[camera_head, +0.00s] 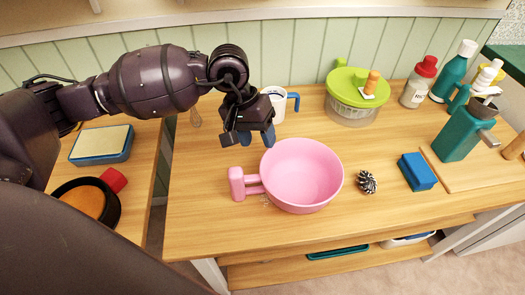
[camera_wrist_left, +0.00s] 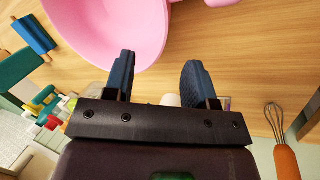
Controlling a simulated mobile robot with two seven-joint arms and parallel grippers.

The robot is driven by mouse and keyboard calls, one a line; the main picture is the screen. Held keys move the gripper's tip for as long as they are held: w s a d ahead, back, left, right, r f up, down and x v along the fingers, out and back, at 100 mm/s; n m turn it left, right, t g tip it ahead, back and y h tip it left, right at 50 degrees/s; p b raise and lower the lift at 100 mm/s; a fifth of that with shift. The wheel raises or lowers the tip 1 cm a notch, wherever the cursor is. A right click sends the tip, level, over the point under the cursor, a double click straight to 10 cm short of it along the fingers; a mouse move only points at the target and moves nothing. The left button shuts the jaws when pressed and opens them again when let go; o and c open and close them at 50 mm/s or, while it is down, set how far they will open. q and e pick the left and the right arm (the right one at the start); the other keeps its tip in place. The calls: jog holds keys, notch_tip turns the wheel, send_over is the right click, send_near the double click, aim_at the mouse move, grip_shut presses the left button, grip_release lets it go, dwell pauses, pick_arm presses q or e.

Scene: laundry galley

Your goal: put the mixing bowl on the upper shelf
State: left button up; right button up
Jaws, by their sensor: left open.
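The pink mixing bowl (camera_head: 302,176) stands upright on the wooden counter, with its blocky handle (camera_head: 240,184) pointing left. It looks empty. My left gripper (camera_head: 254,138) is open and empty, above the counter just behind and left of the bowl, apart from it. In the left wrist view the bowl (camera_wrist_left: 125,28) shows partly at the top, beyond the open fingers (camera_wrist_left: 158,82). A pale shelf edge (camera_head: 250,14) runs along the top of the head view; its top surface is hidden. My right gripper is not in view.
Behind the bowl stand a white mug (camera_head: 275,104) and a green-lidded container (camera_head: 354,98). To the right are a dark striped object (camera_head: 367,182), a blue block (camera_head: 416,171) and a teal pot (camera_head: 458,138). The counter front is clear.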

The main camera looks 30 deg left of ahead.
pick_arm(q)
jog(key=shift+v, duration=1.4)
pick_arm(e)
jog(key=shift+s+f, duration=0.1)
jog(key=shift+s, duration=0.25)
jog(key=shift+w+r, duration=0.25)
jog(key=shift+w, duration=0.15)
